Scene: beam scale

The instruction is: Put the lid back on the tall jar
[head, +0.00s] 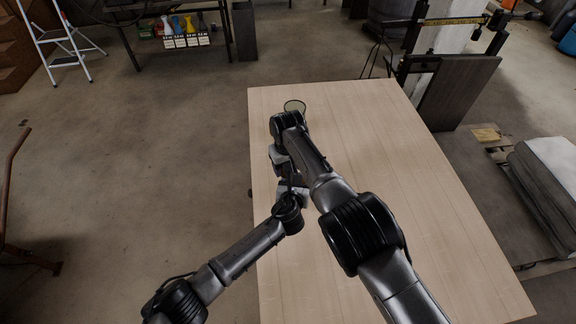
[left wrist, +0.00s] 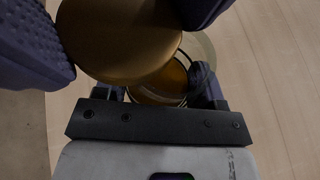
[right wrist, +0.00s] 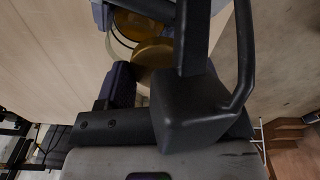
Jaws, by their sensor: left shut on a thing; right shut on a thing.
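The lid is a round golden disc (left wrist: 120,40), held between the dark bluish fingers of my right gripper (right wrist: 152,72). It also shows in the right wrist view (right wrist: 155,52). The tall jar, glass with an amber inside (left wrist: 168,80), is behind the lid in the left wrist view, with my left gripper (left wrist: 158,92) shut on it. The jar's clear rim and amber inside also show in the right wrist view (right wrist: 128,32). The lid partly covers the jar and appears offset from its mouth; I cannot tell whether they touch. In the head view my arms hide both.
A pale wooden table (head: 400,200) lies under my arms, with bare surface to the right. A pale round disc with a dark rim (head: 294,106) shows near the far left edge. A beam scale (head: 450,70) stands beyond the table's far right corner.

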